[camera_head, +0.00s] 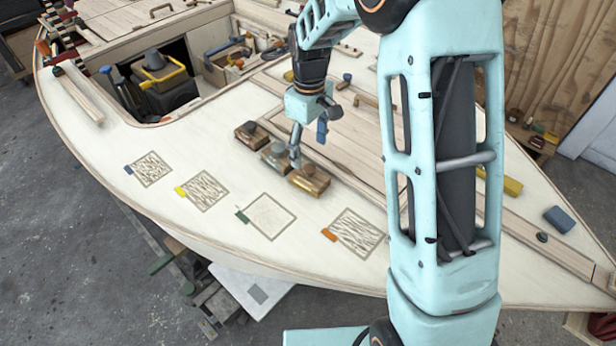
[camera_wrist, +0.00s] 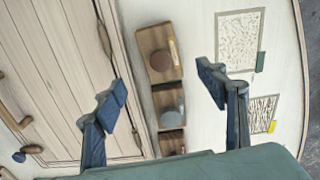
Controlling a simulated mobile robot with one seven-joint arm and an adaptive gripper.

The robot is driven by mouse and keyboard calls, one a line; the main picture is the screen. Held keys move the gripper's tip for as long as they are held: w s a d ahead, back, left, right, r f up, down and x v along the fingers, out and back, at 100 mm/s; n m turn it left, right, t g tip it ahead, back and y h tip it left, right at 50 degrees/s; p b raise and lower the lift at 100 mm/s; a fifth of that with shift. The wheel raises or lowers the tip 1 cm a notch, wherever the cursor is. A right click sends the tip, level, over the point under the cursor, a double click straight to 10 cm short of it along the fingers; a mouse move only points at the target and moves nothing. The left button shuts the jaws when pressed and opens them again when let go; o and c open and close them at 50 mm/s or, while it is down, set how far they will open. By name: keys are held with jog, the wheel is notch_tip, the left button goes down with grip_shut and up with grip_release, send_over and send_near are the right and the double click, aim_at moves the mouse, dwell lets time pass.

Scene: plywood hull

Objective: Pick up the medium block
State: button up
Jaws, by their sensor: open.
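Three wooden blocks with round knobs stand in a row on the pale deck. One has a brass-brown knob (camera_head: 309,181) and shows at the top of the wrist view (camera_wrist: 155,39). The middle one has a grey knob (camera_head: 275,158); it also shows in the wrist view (camera_wrist: 167,93). The third has a dark brown knob (camera_head: 251,135) and shows lowest in the wrist view (camera_wrist: 172,144). Which is the medium block by size I cannot tell surely. My gripper (camera_wrist: 163,84) is open and empty above the row, its fingers on either side. One finger partly overlaps the blocks in the head view.
Four framed patches lie along the deck's near side, with blue (camera_head: 152,169), yellow (camera_head: 203,190), green (camera_head: 267,215) and orange (camera_head: 354,233) tabs. An open hatch with tools (camera_head: 160,75) lies at the upper left. Raised planking (camera_head: 345,150) borders the row. My arm hides the deck's right-centre.

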aim_at(310, 167)
notch_tip(310, 167, down, 8)
jog(key=shift+s+d+r, duration=0.1)
jog(key=shift+s, duration=0.05)
dwell(0.3)
jog(key=c, duration=1.8)
